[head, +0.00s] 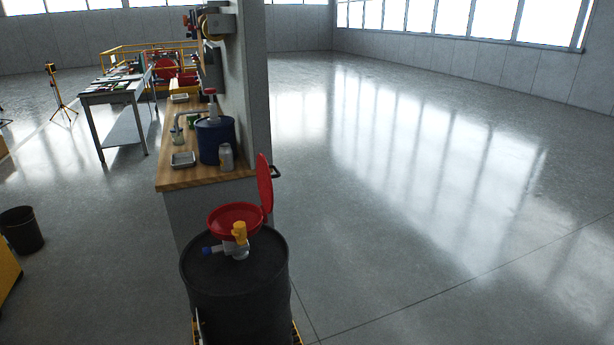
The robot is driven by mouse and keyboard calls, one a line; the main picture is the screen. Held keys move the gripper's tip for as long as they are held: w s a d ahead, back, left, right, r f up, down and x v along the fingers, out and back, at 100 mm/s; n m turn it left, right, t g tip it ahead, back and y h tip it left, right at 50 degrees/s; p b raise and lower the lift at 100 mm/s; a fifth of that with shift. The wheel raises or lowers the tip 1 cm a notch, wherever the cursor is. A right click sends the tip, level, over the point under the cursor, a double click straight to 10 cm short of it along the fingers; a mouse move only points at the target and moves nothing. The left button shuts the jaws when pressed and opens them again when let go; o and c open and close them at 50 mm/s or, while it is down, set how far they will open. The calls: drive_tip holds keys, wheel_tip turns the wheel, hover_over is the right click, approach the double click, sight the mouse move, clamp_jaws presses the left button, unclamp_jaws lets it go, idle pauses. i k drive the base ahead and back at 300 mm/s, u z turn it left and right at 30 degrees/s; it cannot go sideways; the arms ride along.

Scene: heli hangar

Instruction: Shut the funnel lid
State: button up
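A red funnel (234,215) sits on top of a black drum (240,290) in the lower middle of the head view. Its red lid (264,188) stands open, about upright, at the right side of the funnel. A dark handle (275,171) sticks out from the lid's right face. A fitting with a yellow top (239,232) and a blue-ended part stands on the drum in front of the funnel. My gripper does not show in this view.
A wooden-topped bench (205,177) with a blue drum (214,140), a can and trays stands behind the black drum, against a grey pillar (254,80). A black bin (21,229) stands at left. The floor at right is clear.

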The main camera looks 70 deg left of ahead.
sight(264, 177)
drive_tip(key=i, duration=1.8)
drive_tip(key=u, duration=3.6)
drive_tip(key=k, duration=0.55)
drive_tip(key=z, duration=0.7)
drive_tip(key=i, duration=1.05)
drive_tip(key=u, duration=0.6)
